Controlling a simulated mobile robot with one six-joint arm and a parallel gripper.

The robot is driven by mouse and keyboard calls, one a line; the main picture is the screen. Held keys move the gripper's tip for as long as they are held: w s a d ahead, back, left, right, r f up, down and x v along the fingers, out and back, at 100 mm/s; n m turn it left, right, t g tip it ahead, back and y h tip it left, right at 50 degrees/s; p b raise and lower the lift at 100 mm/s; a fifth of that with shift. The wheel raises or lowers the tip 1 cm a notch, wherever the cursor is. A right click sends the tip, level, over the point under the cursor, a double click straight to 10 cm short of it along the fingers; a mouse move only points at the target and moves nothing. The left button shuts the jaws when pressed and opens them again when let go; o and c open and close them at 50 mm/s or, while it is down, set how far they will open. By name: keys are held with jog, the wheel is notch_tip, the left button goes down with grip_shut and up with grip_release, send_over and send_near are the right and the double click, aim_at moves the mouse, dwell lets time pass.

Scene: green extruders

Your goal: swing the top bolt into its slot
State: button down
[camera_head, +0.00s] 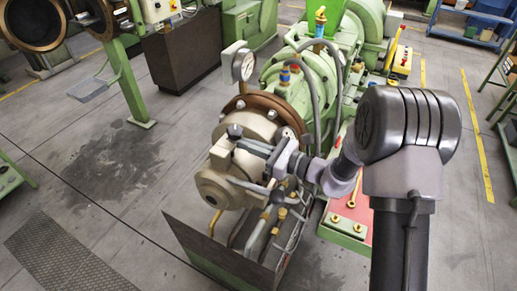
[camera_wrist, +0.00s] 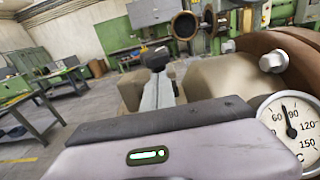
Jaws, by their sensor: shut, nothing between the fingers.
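A round dial gauge (camera_head: 243,65) stands above the brown flange (camera_head: 262,108), close to my gripper in the wrist view. A lower bolt (camera_head: 250,186) and several pipes lie below. A dark open-topped box (camera_head: 222,250) stands under the head.

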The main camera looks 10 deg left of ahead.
jog(key=shift+w+a+r, duration=0.1)
jog(key=shift+r, duration=0.1)
jog(key=shift+w+a+r, duration=0.1)
jog(key=shift+w+r, duration=0.1)
jog(key=shift+r, duration=0.2)
jog(key=shift+w+a+r, duration=0.1)
jog(key=shift+a+r, duration=0.05)
jog(key=shift+r, duration=0.15)
jog(key=shift+w+a+f, duration=0.1)
jog(key=shift+a+f, duration=0.05)
jog(key=shift+a, duration=0.2)
jog(key=shift+f, duration=0.1)
jog(key=shift+s+d+f, duration=0.25)
jog(key=shift+s+f, duration=0.1)
jog(key=shift+f, duration=0.05)
jog(key=b+v, duration=0.2)
jog(key=v, duration=0.9)
jog(key=shift+d+b, duration=0.2)
jog(key=shift+b, duration=0.15)
